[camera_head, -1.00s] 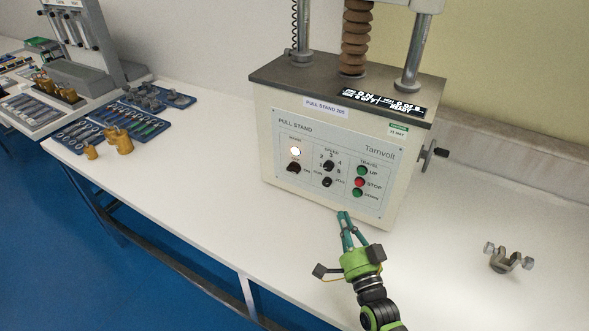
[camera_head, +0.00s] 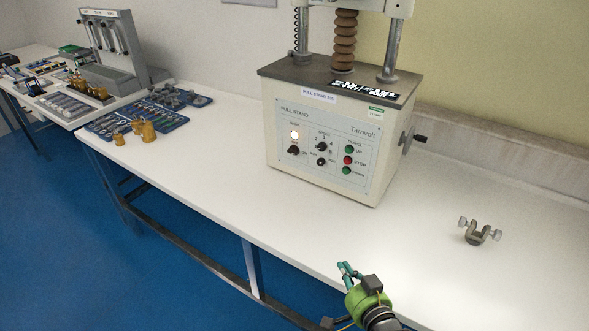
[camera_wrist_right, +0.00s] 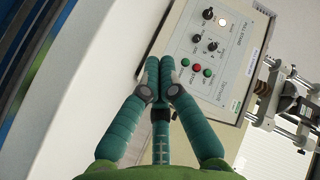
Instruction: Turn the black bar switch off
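The black bar switch (camera_head: 293,150) is on the left of the front panel of the pull stand (camera_head: 385,186), just under a lit white lamp (camera_head: 295,135). It also shows at the top of the right wrist view (camera_wrist_right: 208,14). Its exact angle is too small to read. My right gripper (camera_head: 345,267) is low in the head view, in front of and below the panel, apart from the machine. In the right wrist view its green fingers (camera_wrist_right: 160,62) meet at their tips, with nothing between them. My left gripper is not in view.
Two more black knobs and the green UP, red STOP (camera_head: 348,160) and green DOWN buttons share the panel. A metal clamp (camera_head: 478,232) lies on the right of the white table (camera_head: 225,165). Blue tool trays (camera_head: 110,122) and brass weights (camera_head: 148,132) stand left. The table front is clear.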

